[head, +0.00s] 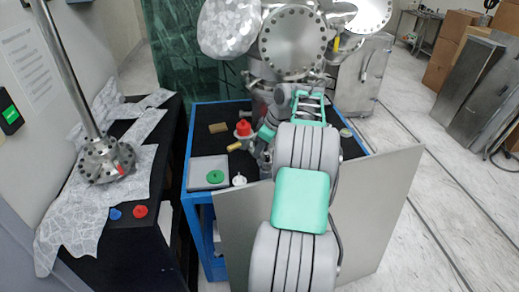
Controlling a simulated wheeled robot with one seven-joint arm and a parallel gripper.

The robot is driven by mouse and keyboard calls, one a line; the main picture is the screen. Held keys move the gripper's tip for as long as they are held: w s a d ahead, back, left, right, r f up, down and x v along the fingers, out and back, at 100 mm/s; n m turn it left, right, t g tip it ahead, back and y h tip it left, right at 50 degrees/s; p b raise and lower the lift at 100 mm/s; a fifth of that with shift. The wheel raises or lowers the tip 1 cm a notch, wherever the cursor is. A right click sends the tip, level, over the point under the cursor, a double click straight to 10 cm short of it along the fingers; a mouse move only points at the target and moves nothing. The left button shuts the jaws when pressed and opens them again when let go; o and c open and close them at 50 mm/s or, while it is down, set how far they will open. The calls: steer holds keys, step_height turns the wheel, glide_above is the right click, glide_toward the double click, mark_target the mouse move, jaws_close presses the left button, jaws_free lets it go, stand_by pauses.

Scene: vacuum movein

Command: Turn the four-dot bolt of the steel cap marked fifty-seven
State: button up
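A round steel cap (293,38) with a ring of bolts faces me on the steel chamber at the top middle. A second bolted steel flange (368,8) is cut off by the top edge. I cannot read any number or dots on either, so I cannot tell which is marked fifty-seven. My grey and teal arm reaches up from the bottom middle and covers the area just below the chamber. The end of my arm (264,140) is folded at the left of the arm, over the cart. Its fingers cannot be made out, nor whether they hold anything.
A blue cart (193,150) with a dark top carries a grey plate with a green disc (215,176), a red-topped part (243,128) and small pieces. A grey panel (385,200) leans at its front right. A foil-covered bench (62,205) with a flanged steel pipe stands left.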

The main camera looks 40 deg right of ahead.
jaws_close()
steer(key=shift+f+m+b, duration=0.15)
steer(key=shift+m+b, duration=0.25)
steer(key=shift+b, duration=0.15)
steer(key=shift+m+h+b, duration=0.3)
steer(key=shift+m+b, duration=0.05)
steer(key=shift+m, duration=0.05)
steer(key=shift+r, duration=0.2)
steer(key=o, duration=0.5)
jaws_free()
